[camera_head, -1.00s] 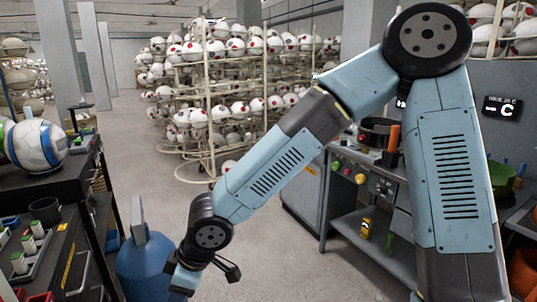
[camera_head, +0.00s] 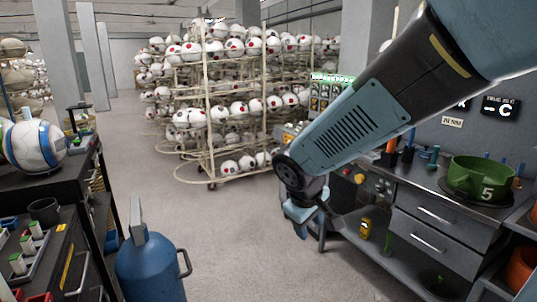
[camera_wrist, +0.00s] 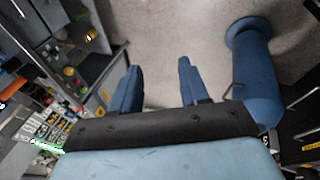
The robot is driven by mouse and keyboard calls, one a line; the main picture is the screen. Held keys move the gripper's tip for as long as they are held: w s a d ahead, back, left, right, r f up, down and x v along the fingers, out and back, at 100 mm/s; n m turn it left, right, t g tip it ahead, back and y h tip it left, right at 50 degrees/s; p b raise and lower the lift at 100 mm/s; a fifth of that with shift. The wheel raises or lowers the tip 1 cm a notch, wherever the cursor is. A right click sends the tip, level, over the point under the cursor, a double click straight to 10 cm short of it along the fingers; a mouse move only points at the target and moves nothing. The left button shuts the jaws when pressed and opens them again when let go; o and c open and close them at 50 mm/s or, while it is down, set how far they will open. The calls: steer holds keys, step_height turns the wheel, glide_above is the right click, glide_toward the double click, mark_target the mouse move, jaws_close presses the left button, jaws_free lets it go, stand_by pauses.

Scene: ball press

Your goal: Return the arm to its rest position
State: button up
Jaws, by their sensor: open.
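My gripper (camera_head: 302,218) hangs at the end of my arm, over the open floor left of the workbench in the head view. In the wrist view, its two blue fingers (camera_wrist: 155,85) are spread apart. Nothing is between them but grey floor. My arm crosses the upper right of the head view and hides part of the bench and the wall behind it.
A blue canister (camera_head: 150,268) stands on the floor at lower left, beside a dark bench with a ball (camera_head: 35,146). The workbench (camera_head: 440,225) at right holds a green pot (camera_head: 482,178). Racks of white balls (camera_head: 210,115) stand behind. The middle floor is clear.

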steer(key=s+d+r+m+t+y, duration=0.1)
steer(key=s+d+r+m+y, duration=0.1)
steer(key=s+d+r+m, duration=0.6)
steer(key=shift+s+d+r, duration=1.75)
steer(key=shift+s+d, duration=0.05)
steer(key=shift+d, duration=1.25)
